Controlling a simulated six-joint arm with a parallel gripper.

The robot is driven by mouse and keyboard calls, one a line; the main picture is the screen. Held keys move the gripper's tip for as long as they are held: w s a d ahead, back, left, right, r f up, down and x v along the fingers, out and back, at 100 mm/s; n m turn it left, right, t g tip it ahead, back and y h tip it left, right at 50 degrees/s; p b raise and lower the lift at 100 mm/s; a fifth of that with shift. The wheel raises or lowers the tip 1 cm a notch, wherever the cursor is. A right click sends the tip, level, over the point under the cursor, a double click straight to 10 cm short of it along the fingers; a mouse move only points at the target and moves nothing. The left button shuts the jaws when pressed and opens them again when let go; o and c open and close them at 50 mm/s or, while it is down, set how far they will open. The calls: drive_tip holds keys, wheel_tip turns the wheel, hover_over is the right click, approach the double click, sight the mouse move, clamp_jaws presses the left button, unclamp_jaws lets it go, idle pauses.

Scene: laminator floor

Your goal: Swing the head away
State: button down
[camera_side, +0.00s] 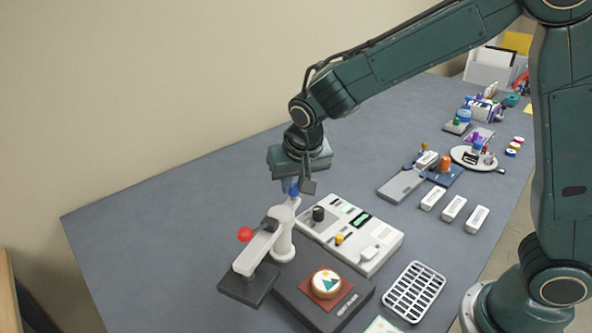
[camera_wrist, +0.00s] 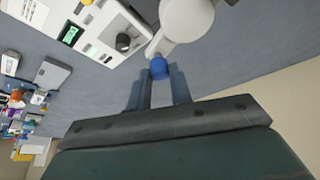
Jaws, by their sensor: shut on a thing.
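The swing head is a white arm (camera_side: 262,243) on a round white post (camera_side: 284,246), with a dark square plate (camera_side: 248,285) under its near-left end. A red knob (camera_side: 245,234) sticks out on its left side. A blue knob (camera_side: 294,190) is at the far end of the arm's short handle. My gripper (camera_side: 293,187) is shut on this blue knob, pointing down from above. In the wrist view the blue knob (camera_wrist: 159,69) sits between my two fingertips, with the white post top behind it. The head is to the left of the round picture badge (camera_side: 326,283).
The badge lies on a brown square on a dark base (camera_side: 345,313). A white control panel (camera_side: 350,234) with a black knob stands close right of the post. A white slotted rack (camera_side: 413,291) lies further right. Bare table lies left of the head (camera_side: 150,240).

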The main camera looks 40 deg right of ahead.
drive_tip(key=shift+s+m, duration=0.2)
drive_tip(key=shift+m, duration=0.3)
drive_tip(key=c, duration=1.3)
unclamp_jaws()
drive_tip(key=shift+o, duration=0.2)
drive_tip(key=shift+r+h, duration=0.1)
drive_tip(key=shift+h, duration=0.2)
drive_tip(key=v, duration=1.3)
drive_tip(key=shift+r, duration=0.4)
drive_tip(key=shift+s, duration=0.15)
